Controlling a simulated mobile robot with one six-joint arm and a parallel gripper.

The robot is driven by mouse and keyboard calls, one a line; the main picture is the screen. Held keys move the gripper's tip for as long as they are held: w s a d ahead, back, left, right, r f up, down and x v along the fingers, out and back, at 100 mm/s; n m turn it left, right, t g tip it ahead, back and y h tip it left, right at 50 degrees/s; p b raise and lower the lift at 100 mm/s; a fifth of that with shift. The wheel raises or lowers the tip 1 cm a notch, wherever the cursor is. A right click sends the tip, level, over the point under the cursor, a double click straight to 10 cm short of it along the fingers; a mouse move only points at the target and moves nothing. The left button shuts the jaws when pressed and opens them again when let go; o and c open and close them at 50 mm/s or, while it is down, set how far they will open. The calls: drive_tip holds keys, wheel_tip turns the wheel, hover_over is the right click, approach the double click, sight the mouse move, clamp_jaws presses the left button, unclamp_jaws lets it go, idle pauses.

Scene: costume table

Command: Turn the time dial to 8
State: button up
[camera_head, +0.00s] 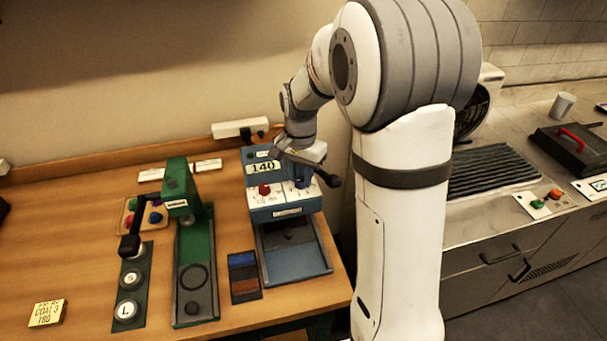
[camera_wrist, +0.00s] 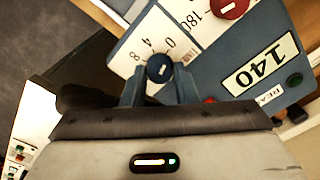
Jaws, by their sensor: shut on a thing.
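The blue press machine (camera_head: 283,212) stands on the wooden table, with a display reading 140. In the wrist view the time dial (camera_wrist: 160,68) is a round blue knob with a short white mark, on a white scale reading 0, 4 and 8. I cannot tell which number the mark points to. My gripper (camera_wrist: 160,82) is shut on this dial, one finger on each side.
A red knob (camera_head: 264,189) is left of the time dial; its scale shows 180 in the wrist view. A black handle (camera_head: 330,179) sticks out at the machine's right. A green press (camera_head: 184,196) stands to the left.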

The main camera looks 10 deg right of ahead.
drive_tip(key=n+b, duration=0.1)
drive_tip(key=n, duration=0.3)
drive_tip(key=shift+s+a+f+n+b, duration=0.1)
drive_tip(key=shift+f+n+b, duration=0.1)
drive_tip(key=shift+n+b, duration=0.15)
drive_tip(key=n+b, duration=0.1)
drive_tip(key=n, duration=0.4)
drive_tip(key=n+b, duration=0.1)
drive_tip(key=n, duration=0.3)
drive_tip(key=shift+f+n, duration=0.1)
drive_tip(key=shift+n, duration=0.25)
drive_tip(key=shift+s+n+b, duration=0.1)
drive_tip(key=shift+n+b, duration=0.5)
drive_tip(key=shift+n, duration=1.9)
drive_tip(key=o, duration=0.8)
drive_tip(key=shift+o, duration=1)
drive_tip(key=shift+r, duration=0.2)
